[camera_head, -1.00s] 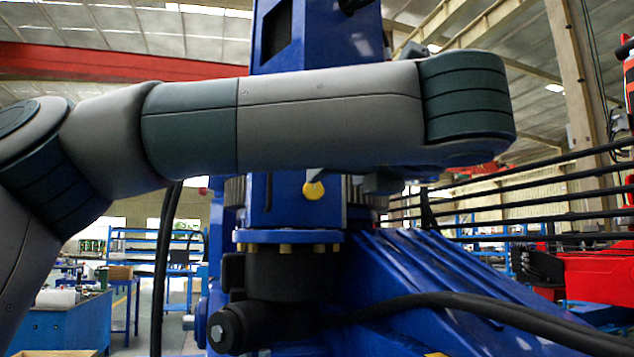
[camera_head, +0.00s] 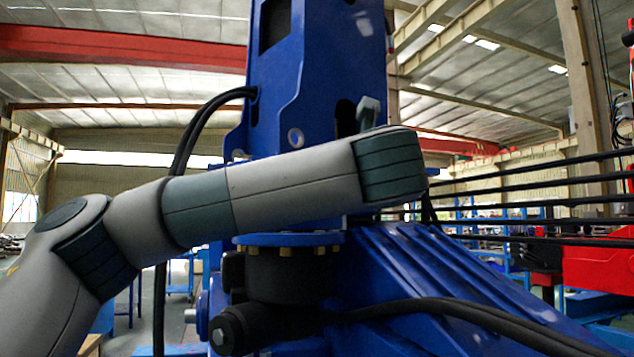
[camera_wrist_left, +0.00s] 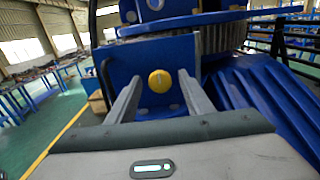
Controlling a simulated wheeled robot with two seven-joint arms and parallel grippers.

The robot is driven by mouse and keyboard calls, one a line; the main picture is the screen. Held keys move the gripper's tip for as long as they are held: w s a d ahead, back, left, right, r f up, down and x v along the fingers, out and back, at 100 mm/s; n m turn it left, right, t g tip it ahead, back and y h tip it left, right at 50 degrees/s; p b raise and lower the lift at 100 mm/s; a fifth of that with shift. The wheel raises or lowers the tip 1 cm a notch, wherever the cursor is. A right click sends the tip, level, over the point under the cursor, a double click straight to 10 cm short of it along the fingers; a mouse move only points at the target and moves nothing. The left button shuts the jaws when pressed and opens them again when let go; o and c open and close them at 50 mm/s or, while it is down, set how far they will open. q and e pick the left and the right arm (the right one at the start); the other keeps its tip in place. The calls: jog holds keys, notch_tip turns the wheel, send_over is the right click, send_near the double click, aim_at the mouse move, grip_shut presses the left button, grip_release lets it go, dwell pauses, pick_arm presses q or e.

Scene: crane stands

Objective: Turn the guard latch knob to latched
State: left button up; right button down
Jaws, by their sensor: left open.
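The yellow round guard latch knob (camera_wrist_left: 160,81) sits on a blue plate of the crane stand in the left wrist view. A short mark on its face runs roughly upright. My left gripper (camera_wrist_left: 159,76) is open, with one finger on each side of the knob in the picture. I see gaps between the knob and both fingers; the distance in depth is unclear. In the head view my left arm crosses in front of the blue column (camera_head: 283,90) and hides the knob. My right gripper is not in view.
A bolted blue flange (camera_head: 288,239) sits low on the column, above a black housing (camera_head: 285,275). Black hoses run beside the column and across the sloped blue base (camera_head: 440,275). Black rails and a red machine (camera_head: 600,268) stand at right.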

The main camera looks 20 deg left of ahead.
pick_arm(q)
jog(key=shift+w+a, duration=0.25)
jog(key=c, duration=1)
